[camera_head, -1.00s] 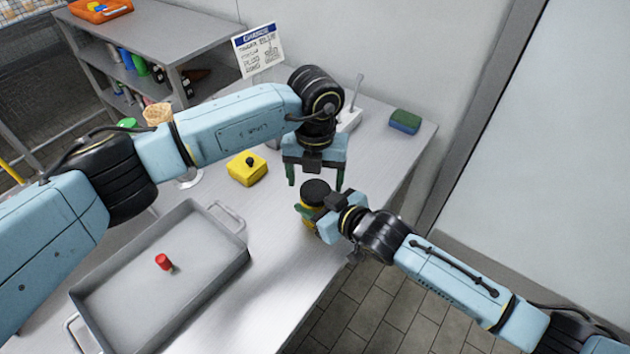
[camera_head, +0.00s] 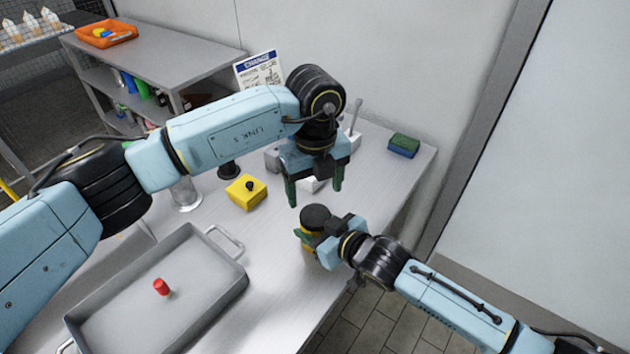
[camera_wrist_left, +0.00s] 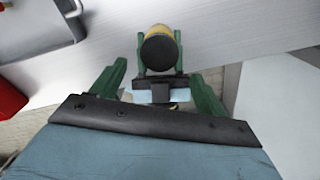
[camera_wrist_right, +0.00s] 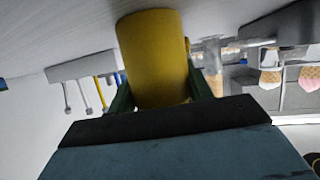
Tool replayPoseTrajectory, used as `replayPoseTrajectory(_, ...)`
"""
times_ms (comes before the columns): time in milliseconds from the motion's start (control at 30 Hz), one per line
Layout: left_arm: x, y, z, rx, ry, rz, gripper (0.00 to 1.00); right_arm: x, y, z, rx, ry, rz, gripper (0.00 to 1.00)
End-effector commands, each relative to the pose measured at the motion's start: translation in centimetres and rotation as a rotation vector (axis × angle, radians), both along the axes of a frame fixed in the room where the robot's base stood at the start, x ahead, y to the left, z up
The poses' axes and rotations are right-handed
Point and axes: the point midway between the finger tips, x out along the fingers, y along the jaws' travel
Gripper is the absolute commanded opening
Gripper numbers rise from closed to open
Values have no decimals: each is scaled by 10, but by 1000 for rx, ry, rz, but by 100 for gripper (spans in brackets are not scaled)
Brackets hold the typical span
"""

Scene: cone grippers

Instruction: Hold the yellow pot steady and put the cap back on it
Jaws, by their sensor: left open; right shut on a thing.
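The yellow pot (camera_head: 309,241) is held over the table's right edge in my right gripper (camera_head: 312,240), which is shut on its side. The black cap (camera_head: 315,217) sits on the pot's top; I cannot tell how firmly it is seated. The left wrist view shows the cap (camera_wrist_left: 159,51) end-on, with the yellow pot (camera_wrist_left: 157,29) behind it. The right wrist view shows the pot (camera_wrist_right: 154,60) between the right fingers. My left gripper (camera_head: 314,197) is open and empty, just above and apart from the cap, its fingers pointing towards it.
A grey tray (camera_head: 205,300) with a red piece (camera_head: 161,287) in it lies at the front left. A yellow box with a black knob (camera_head: 246,192) stands behind it. A green and blue sponge (camera_head: 404,145) lies at the back right. The table's right edge drops to the floor.

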Motion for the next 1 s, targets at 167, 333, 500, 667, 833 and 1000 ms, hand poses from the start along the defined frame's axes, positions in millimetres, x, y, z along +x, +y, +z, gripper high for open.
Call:
replayPoseTrajectory(167,-1,0,8,-2,0,271,74,0,0,-1,-1,1,0,0)
replayPoseTrajectory(333,-1,0,13,-1,-1,433,74,0,0,-1,-2,1,0,0)
replayPoseTrajectory(500,-1,0,14,-1,-1,490,74,0,0,-1,-2,1,0,0)
replayPoseTrajectory(667,-1,0,14,-1,-1,492,74,0,0,-1,-2,1,-1,0)
replayPoseTrajectory(833,-1,0,13,-2,0,492,74,0,0,-1,-2,1,-1,0)
replayPoseTrajectory(1000,-2,0,-2,-1,3,493,74,0,0,-1,-2,1,-1,0)
